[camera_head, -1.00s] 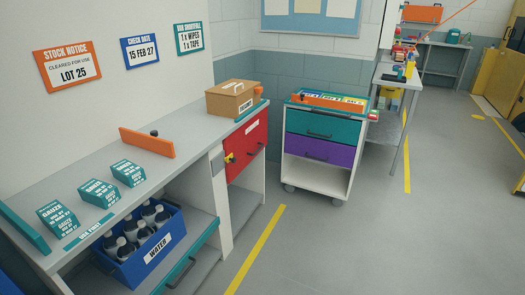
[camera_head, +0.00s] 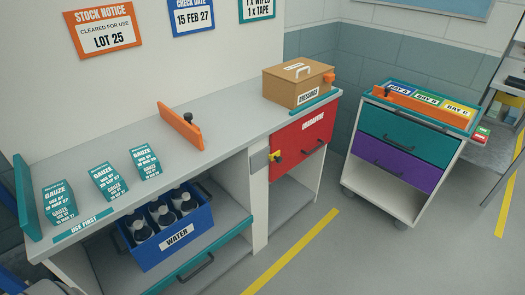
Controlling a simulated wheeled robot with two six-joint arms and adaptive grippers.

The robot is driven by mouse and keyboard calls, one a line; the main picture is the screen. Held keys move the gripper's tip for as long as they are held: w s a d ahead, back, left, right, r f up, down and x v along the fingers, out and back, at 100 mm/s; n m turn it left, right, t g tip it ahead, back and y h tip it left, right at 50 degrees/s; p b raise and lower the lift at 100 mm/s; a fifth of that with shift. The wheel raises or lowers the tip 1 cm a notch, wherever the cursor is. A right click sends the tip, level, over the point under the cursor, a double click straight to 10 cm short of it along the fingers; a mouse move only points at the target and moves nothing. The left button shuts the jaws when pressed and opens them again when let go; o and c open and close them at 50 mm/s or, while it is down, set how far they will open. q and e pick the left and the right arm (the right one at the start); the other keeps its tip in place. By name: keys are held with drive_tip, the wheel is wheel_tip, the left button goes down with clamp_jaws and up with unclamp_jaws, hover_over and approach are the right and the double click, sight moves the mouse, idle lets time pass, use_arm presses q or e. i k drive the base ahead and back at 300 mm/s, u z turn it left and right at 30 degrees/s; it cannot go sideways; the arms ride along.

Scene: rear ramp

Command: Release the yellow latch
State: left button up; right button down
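The yellow latch (camera_head: 275,156) is on the left edge of the red cabinet front (camera_head: 300,143), beside the pale post. The red front looks closed.
On the counter (camera_head: 226,127) stand several gauze boxes (camera_head: 108,182), an orange divider (camera_head: 181,126) and a brown dressings box (camera_head: 297,83). A blue water crate (camera_head: 169,234) sits below. A drawer cart (camera_head: 405,150) stands right. Floor before the red front is clear.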

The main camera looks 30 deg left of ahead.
sight(277, 156)
drive_tip(key=u, duration=0.95)
drive_tip(key=i, duration=0.85)
drive_tip(key=u, duration=0.85)
